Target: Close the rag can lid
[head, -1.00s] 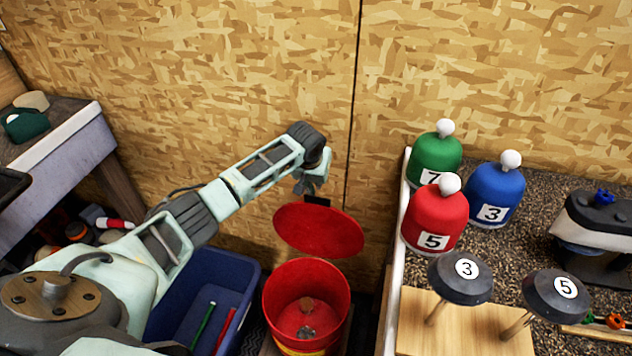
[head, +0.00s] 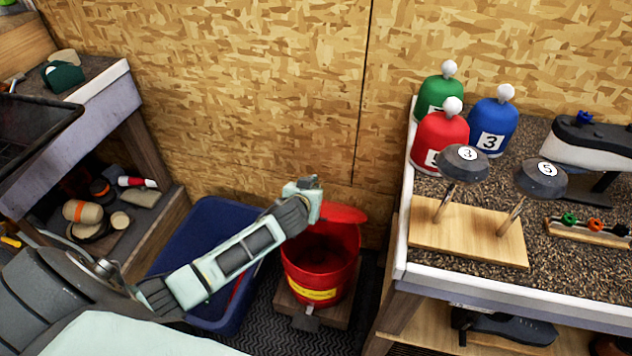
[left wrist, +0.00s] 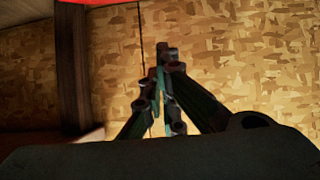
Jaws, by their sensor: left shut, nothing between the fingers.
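My left wrist covers the lid's left part. My left gripper is at the lid's left side in the head view, its fingers mostly hidden there. In the left wrist view its fingers (left wrist: 168,70) are together with nothing between them, and a red surface, likely the lid, crosses the top. I cannot tell if they touch it. My right gripper is out of view.
A blue bin (head: 205,235) stands left of the can, partly under my left arm. A workbench (head: 480,287) with golf club heads and covers is on the right. A shelf (head: 150,210) is on the left. The wood wall (head: 230,110) is close behind.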

